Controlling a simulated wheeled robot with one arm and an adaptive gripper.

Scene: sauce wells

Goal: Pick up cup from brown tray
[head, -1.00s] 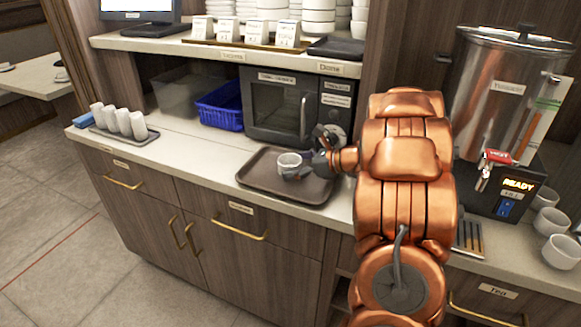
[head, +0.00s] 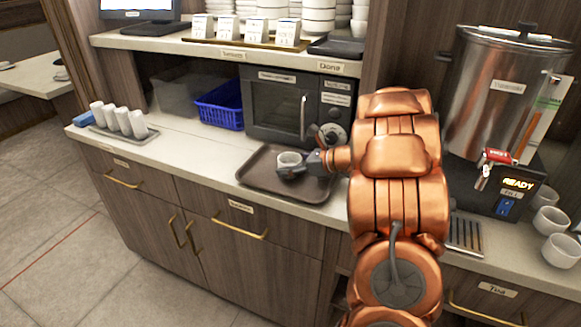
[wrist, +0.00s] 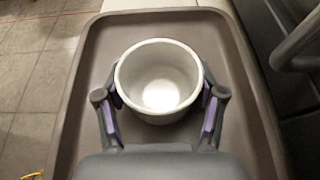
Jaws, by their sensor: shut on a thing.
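A small white cup (head: 289,158) is on the brown tray (head: 262,188), which lies on the counter. In the wrist view the cup (wrist: 158,80) is upright and looks empty inside, with the tray (wrist: 75,110) around it. My gripper (wrist: 160,100) has one finger against each side of the cup and is shut on it. In the head view my gripper (head: 292,170) comes to the cup from the right. I cannot tell whether the cup's base touches the tray.
A microwave (head: 275,105) and a blue basket (head: 220,106) stand behind the tray. A steel urn (head: 495,85) and several white cups (head: 562,250) are at the right.

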